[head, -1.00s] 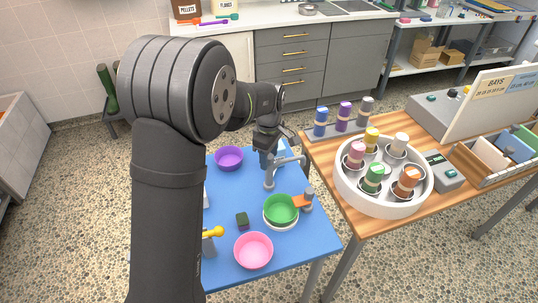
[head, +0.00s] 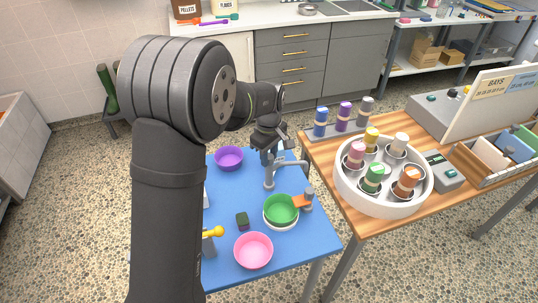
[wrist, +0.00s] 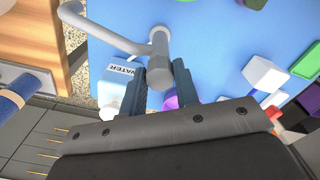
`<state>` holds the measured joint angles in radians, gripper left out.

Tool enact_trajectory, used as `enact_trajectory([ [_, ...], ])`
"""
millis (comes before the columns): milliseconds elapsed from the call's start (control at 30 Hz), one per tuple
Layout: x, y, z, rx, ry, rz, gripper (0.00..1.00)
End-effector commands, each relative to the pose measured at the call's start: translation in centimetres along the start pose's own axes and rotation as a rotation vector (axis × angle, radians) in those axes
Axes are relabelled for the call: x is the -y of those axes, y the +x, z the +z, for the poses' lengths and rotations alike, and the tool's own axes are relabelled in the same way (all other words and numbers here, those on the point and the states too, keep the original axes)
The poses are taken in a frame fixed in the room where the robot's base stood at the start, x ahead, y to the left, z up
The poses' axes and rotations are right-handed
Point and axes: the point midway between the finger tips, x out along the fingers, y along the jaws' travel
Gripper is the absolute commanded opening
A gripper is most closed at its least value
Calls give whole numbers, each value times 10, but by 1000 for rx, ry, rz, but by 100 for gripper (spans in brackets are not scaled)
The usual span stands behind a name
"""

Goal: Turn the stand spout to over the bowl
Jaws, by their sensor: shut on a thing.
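The grey stand (head: 269,180) rises from the blue table, and its spout (head: 290,163) reaches out to the right with its end bent down. In the wrist view the stand's spout (wrist: 98,22) runs to the upper left from the post. My gripper (head: 272,148) is at the stand's top; in the wrist view my gripper (wrist: 172,82) is shut on the grey faceted end of a short handle (wrist: 183,78). The green bowl (head: 281,208) sits on a white round base in front of the stand. The spout's end is behind and right of this bowl, not above it.
A purple bowl (head: 229,157) and a pink bowl (head: 253,250) stand on the blue table (head: 290,250). A container labelled WATER (wrist: 120,85) is close beside my fingers. The wooden table (head: 350,220) with a round white tray (head: 383,203) lies to the right.

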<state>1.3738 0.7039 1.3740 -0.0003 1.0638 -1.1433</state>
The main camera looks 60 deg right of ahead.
Motion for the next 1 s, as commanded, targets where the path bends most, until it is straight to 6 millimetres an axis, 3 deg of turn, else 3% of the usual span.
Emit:
enact_trajectory([
  [1000, 0, 0, 0, -1, 957, 0, 0],
])
